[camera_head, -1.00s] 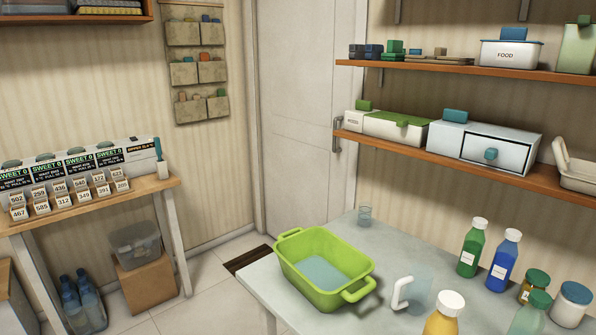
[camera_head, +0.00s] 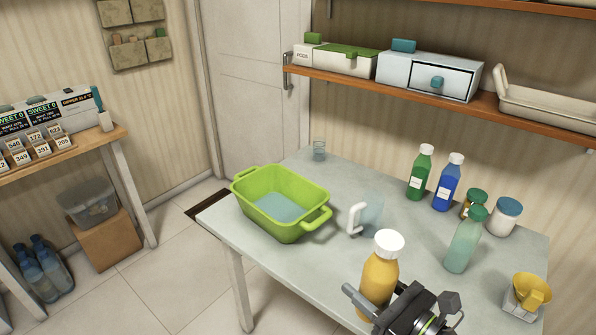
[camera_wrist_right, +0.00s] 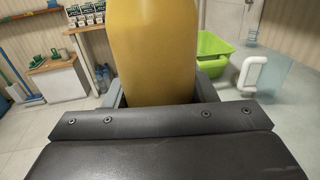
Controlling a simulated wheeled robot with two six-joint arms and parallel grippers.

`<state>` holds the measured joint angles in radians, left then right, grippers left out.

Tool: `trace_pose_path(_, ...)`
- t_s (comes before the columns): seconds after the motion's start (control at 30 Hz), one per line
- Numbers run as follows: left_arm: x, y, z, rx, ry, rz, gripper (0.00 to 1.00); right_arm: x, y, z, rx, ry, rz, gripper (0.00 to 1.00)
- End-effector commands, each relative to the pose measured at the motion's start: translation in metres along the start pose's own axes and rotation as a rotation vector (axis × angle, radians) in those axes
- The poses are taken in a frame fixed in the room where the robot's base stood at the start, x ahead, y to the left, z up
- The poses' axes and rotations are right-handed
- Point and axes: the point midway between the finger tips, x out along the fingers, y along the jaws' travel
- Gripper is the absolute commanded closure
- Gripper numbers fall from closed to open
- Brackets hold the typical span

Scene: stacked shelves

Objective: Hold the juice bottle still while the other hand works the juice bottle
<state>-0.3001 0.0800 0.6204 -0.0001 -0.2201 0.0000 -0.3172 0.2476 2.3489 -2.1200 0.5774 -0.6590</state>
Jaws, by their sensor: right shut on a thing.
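The juice bottle (camera_head: 378,278) is yellow-orange with a white cap (camera_head: 389,244). It stands upright near the front edge of the table in the head view. My right gripper (camera_head: 370,302) is shut on its lower body. In the right wrist view the bottle (camera_wrist_right: 155,50) fills the middle between the fingers, and its top is out of the picture. The cap is on the bottle. My left gripper is not in any view.
A green basin (camera_head: 283,228) and a clear mug with a white handle (camera_head: 357,218) stand left of the bottle. Green (camera_head: 420,174), blue (camera_head: 447,183) and pale green (camera_head: 466,240) bottles stand to the right, with jars (camera_head: 503,217). A yellow funnel-like piece (camera_head: 531,289) is at the front right.

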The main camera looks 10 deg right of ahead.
Motion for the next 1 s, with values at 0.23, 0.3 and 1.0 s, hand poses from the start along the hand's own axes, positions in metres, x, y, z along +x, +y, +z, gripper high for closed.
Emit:
trace_pose_path(0.23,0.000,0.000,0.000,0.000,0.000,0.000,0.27,0.007,0.007,-0.001,0.002,0.000,0.044,0.96)
trace_pose_path(0.3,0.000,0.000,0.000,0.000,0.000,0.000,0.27,0.013,0.015,-0.002,0.003,-0.002,0.088,0.96)
trace_pose_path(1.0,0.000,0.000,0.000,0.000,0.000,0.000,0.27,0.086,0.115,-0.018,0.001,-0.002,0.673,0.96)
